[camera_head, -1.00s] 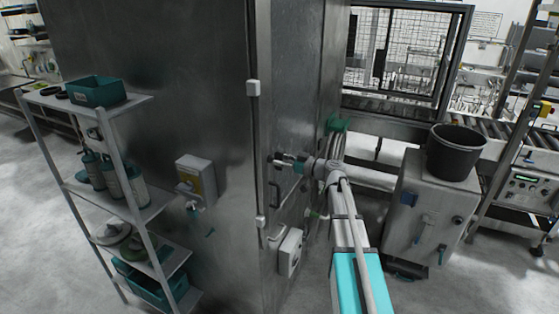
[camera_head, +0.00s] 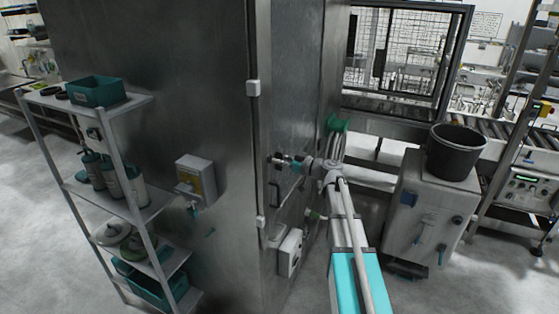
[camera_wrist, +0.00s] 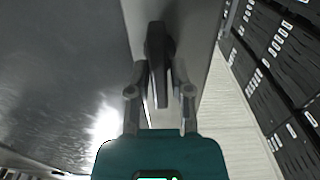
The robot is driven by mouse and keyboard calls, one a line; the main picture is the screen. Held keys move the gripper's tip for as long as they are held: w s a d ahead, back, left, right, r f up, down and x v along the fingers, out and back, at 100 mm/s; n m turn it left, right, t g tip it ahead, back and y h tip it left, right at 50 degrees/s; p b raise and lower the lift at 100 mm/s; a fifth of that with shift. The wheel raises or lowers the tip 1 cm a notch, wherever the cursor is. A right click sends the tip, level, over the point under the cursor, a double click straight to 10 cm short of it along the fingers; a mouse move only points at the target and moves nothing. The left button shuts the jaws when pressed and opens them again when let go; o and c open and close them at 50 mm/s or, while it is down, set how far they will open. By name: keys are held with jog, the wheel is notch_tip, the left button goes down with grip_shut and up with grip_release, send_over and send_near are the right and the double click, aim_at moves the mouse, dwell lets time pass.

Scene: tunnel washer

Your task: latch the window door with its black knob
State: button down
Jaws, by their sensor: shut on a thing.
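The black knob (camera_wrist: 158,48) is an elongated lever, roughly upright in the wrist view, on a pale steel strip. My gripper (camera_wrist: 160,88) is shut on it, with one finger on each side. In the head view my gripper (camera_head: 284,160) reaches from the right to the steel face of the tall machine, and its fingers largely hide the knob. The window door is seen at a steep angle on that face. Its glass and edges are hard to make out, and whether it is flush cannot be told.
A black bar handle (camera_head: 274,196) sits just below my gripper. A grey box (camera_head: 290,253) is mounted lower on the same face. A grey cabinet (camera_head: 425,210) with a black bucket (camera_head: 456,153) stands right of my arm. A shelf rack (camera_head: 120,190) stands at the left.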

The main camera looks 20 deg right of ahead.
jog(key=shift+m, duration=0.5)
jog(key=m, duration=0.3)
jog(key=shift+w+d+m, duration=0.1)
jog(key=shift+m, duration=0.2)
jog(key=m, duration=0.4)
jog(key=shift+w+d+f, duration=0.1)
jog(key=m, duration=0.9)
jog(key=shift+f+b, duration=0.25)
jog(key=shift+b, duration=0.1)
jog(key=shift+m, duration=0.3)
jog(key=c, duration=0.7)
grip_release()
jog(key=shift+w, duration=0.1)
